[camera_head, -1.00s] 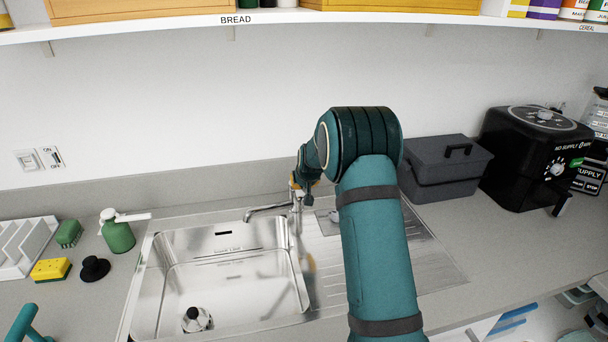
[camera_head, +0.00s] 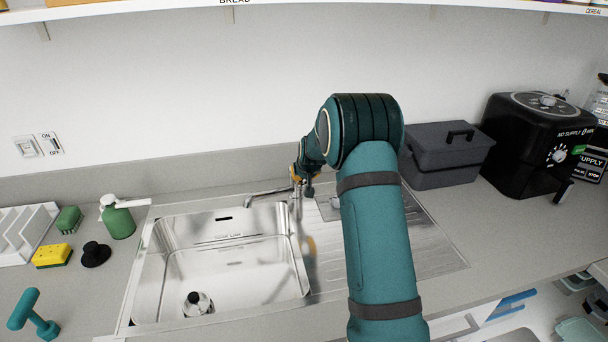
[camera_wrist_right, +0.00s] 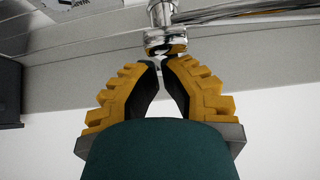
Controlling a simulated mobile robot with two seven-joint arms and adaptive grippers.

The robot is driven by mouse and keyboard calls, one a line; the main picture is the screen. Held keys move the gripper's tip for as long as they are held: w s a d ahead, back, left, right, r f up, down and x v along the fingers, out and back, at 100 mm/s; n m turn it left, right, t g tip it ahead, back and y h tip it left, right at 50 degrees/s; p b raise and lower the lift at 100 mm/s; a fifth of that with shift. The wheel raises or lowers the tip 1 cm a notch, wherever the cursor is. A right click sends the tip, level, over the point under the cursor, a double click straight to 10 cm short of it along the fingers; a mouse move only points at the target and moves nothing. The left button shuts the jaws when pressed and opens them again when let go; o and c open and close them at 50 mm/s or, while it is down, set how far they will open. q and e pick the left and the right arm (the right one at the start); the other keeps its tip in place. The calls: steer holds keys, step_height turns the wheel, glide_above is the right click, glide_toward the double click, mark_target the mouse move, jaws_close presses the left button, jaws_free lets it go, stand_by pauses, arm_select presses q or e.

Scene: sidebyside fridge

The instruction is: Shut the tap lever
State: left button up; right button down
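The chrome tap (camera_head: 268,192) stands at the back right of the sink, its spout reaching left over the basin. In the right wrist view the tap's round body (camera_wrist_right: 165,42) and spout (camera_wrist_right: 240,12) show just beyond my fingertips. My right gripper (camera_wrist_right: 161,66) has yellow-backed fingers with the tips drawn close together, right against or just short of the tap body. The lever cannot be made out clearly; it is at or behind the fingertips, and contact cannot be told. In the head view my right gripper (camera_head: 298,176) is at the tap top, partly hidden by my wrist. My left gripper is not in view.
Right are a grey box (camera_head: 445,160) and a black appliance (camera_head: 535,135). A wall stands behind.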

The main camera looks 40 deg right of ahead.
step_height(320, 180, up, 5)
steer(key=shift+r+p, duration=0.1)
steer(key=shift+p, duration=1.1)
steer(key=v, duration=0.8)
steer(key=shift+s+a, duration=0.3)
steer(key=shift+s, duration=0.25)
